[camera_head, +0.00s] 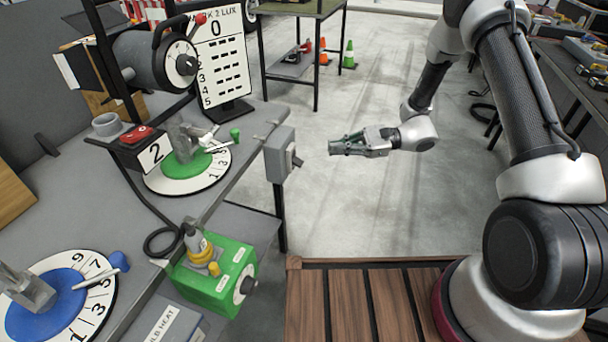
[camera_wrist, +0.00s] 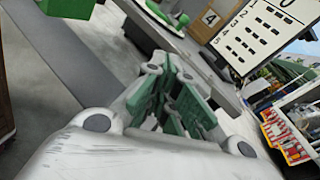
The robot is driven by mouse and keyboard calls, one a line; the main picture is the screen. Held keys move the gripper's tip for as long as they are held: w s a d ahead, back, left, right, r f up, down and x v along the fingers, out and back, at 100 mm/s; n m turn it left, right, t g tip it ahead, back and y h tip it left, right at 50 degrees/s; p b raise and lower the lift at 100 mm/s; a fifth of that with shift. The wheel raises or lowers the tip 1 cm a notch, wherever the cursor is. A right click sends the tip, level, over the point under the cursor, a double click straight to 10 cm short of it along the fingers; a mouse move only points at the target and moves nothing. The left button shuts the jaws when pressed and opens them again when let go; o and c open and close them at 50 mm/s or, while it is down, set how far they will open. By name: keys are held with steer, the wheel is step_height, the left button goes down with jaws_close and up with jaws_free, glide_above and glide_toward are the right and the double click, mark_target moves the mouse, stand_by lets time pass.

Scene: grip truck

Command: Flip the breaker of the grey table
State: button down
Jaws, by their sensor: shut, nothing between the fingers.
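The breaker (camera_head: 281,154) is a grey box with a small dark lever on its right face, fixed at the edge of the grey table (camera_head: 222,196). My gripper (camera_head: 334,147) is to the right of the breaker in the head view, apart from it, pointing left towards it. Its green-padded fingers (camera_wrist: 178,103) are shut, with nothing held. I cannot make out the breaker's lever clearly in the wrist view.
On the grey table are a white dial with a green centre (camera_head: 190,188), a blue dial (camera_head: 45,312) and a board (camera_head: 222,62) showing 0. A green box (camera_head: 215,285) hangs at the table's front edge. Clear floor (camera_head: 360,215) lies around my gripper.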

mark_target(297, 162)
step_height(297, 162, down, 20)
steer(key=w+a+m+t+y, duration=0.2)
steer(key=w+m+t, duration=0.1)
steer(key=m+t, duration=0.6)
steer(key=w+a+r, duration=0.2)
steer(key=a+r, duration=0.3)
steer(key=a, duration=0.2)
steer(key=shift+w+a, duration=0.15)
steer(key=shift+a, duration=0.05)
